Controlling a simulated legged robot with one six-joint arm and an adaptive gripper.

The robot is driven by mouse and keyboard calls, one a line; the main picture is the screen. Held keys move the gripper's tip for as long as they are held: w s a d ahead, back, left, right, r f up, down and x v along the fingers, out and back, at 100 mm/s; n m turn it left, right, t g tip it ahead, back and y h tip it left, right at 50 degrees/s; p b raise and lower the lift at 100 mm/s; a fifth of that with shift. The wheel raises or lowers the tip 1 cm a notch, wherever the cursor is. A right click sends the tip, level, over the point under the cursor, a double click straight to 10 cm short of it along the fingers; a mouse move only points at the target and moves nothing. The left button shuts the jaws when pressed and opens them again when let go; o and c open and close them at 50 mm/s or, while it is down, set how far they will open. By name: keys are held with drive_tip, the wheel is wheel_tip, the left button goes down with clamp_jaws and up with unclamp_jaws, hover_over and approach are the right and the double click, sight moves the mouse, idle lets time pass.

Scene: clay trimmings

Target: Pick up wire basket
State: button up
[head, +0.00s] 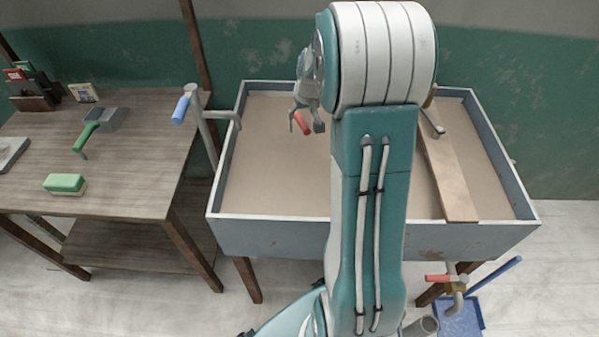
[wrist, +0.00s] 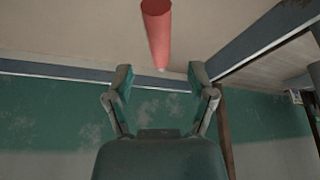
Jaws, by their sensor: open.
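I cannot make out a wire basket in either view. My gripper (head: 305,122) is over the left back part of a large grey-walled tray (head: 272,222), in front of the green wall. In the wrist view my gripper (wrist: 160,72) is open, with its two fingers apart and nothing clasped. A red cylinder (wrist: 157,30) shows beyond the fingertips there. A red piece (head: 302,123) also shows between the fingers in the head view. I cannot tell how far it is from them. My arm hides the middle of the tray.
A plank (head: 452,180) lies across the tray's right side. A wooden table (head: 130,160) stands at left with a green-handled tool (head: 88,137), a green-topped block (head: 65,184) and a rack (head: 35,92). A blue-handled pipe (head: 182,108) rises between them. A blue dustpan (head: 462,320) lies at lower right.

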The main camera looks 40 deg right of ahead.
sight(301, 118)
drive_tip(key=x, duration=0.5)
drive_tip(key=shift+f, duration=0.15)
clamp_jaws()
